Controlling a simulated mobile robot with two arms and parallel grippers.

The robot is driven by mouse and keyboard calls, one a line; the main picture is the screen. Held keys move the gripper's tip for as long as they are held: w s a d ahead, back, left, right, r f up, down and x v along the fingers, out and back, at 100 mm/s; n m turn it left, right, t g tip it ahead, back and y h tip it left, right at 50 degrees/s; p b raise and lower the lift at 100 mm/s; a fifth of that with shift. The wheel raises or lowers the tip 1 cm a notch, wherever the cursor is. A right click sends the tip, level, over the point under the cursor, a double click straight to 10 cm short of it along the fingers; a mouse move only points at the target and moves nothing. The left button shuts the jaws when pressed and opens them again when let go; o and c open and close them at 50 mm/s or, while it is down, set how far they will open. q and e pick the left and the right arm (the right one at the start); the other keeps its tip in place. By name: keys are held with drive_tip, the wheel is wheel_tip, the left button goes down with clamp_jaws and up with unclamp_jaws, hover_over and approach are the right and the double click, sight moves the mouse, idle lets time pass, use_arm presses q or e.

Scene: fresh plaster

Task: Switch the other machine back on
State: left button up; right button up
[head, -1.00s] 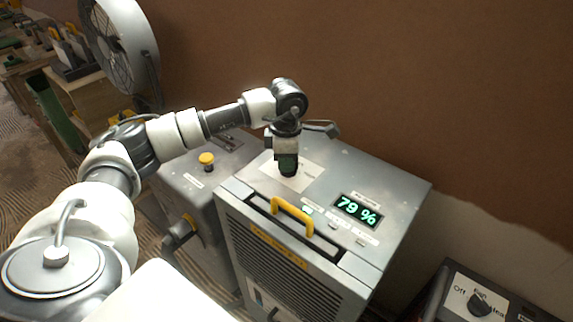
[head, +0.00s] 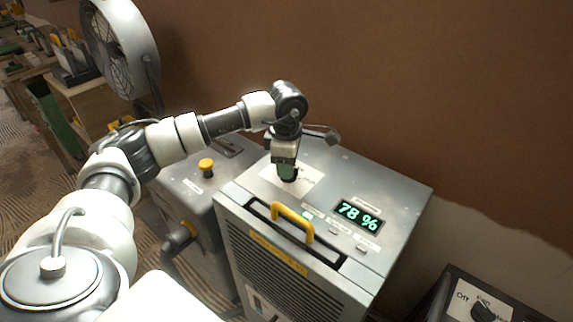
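A grey metal machine (head: 395,190) with a yellow handle (head: 292,222) and a lit green display (head: 358,216) reading 78 % stands in the middle. A small green light (head: 308,216) glows near the display. My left gripper (head: 288,175) points down at the pale label plate (head: 305,180) on its top. A dark piece shows at the fingertips; whether the fingers are shut on a knob there is unclear. A second dark machine (head: 440,310) with a black knob (head: 483,311) and an "Off" label is partly in view at the bottom right. My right gripper is out of view.
A grey box (head: 190,185) with a yellow button (head: 206,165) stands left of the middle machine. A large fan (head: 122,50) stands behind at the left. A brown plaster wall (head: 420,90) closes off the back.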

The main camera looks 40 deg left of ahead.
use_arm(q)
drive_tip(key=shift+o, duration=0.4)
drive_tip(key=shift+f, duration=0.1)
wheel_tip(320, 180, up, 11)
drive_tip(key=shift+b, duration=0.4)
drive_tip(key=shift+s+f, duration=0.1)
